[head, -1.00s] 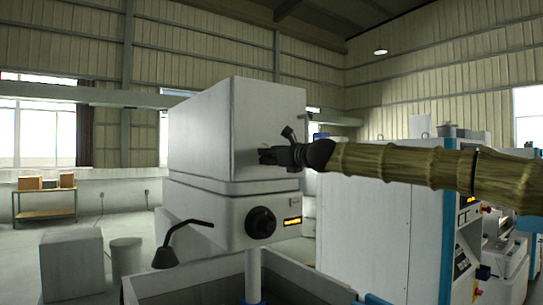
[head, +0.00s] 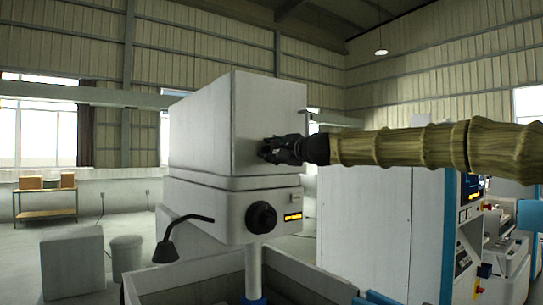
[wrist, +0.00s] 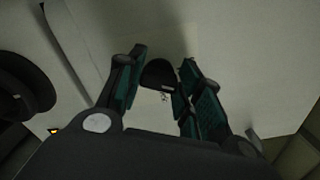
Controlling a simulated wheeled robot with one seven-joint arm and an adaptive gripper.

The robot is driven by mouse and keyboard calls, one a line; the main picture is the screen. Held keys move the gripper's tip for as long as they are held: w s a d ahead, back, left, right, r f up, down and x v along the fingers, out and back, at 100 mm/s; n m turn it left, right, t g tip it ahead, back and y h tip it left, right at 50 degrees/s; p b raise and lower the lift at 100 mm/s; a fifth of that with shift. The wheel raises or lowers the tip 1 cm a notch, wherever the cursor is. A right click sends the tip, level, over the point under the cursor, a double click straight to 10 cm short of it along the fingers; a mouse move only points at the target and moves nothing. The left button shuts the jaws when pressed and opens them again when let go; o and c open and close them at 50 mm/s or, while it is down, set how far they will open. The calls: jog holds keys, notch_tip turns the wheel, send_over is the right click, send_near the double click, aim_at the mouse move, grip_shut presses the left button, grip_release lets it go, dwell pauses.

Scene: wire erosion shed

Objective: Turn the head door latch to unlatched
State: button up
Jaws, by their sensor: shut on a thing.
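The head door latch (wrist: 158,73) shows in the wrist view as a small dark, rounded piece on the pale door face. My gripper (wrist: 163,85) has its two fingers on either side of the latch and is shut on it. In the head view my gripper (head: 271,150) is at the front face of the white machine head (head: 203,125). There the gripper hides the latch, so its exact angle is hard to tell.
A black bent lamp arm (head: 180,235) hangs at the head's left. A white cabinet (head: 380,235) stands to the right, below my arm.

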jog(key=n+b, duration=0.3)
jog(key=n, duration=0.2)
jog(key=shift+f, duration=0.2)
jog(key=shift+n, duration=0.4)
jog(key=o, duration=1)
jog(key=shift+r, duration=0.1)
jog(key=v, duration=1.2)
